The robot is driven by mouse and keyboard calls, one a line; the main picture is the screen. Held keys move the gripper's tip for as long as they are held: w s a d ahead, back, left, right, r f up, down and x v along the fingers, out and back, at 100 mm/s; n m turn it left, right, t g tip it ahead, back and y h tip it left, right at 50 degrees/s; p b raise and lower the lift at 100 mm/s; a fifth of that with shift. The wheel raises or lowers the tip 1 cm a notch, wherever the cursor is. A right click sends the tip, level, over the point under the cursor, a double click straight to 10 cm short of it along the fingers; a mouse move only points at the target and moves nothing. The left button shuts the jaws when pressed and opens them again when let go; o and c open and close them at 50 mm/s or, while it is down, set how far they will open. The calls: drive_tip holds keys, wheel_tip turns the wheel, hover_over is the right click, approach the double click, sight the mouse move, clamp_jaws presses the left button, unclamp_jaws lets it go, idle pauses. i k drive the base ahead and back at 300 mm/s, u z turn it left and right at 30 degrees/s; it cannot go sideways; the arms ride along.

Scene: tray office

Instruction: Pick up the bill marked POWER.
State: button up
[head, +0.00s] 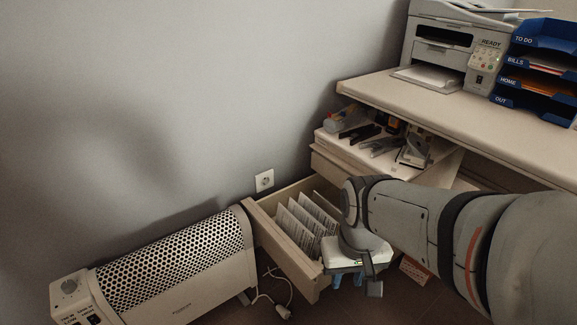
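No sheet in view can be read as the bill marked POWER. Several white papers or files (306,222) stand upright in the open lower drawer (292,258); their print is too small to read. A blue letter tray stack (542,62) on the desk has labels TO DO, BILLS, HOME and OUT, with papers inside, an orange one among them. My gripper (348,281) points down at the right front of the open drawer. Its two blue fingertips show apart, with nothing seen between them. My arm hides part of the drawer and the floor behind it.
A printer (455,48) marked READY stands on the desk (470,112). A small printed orange-edged item (415,270) shows beyond my arm.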

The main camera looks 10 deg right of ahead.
sight(299, 233)
drive_tip(key=k, duration=1)
drive_tip(key=u, duration=0.1)
drive_tip(key=i, duration=1.5)
drive_tip(key=z, duration=0.75)
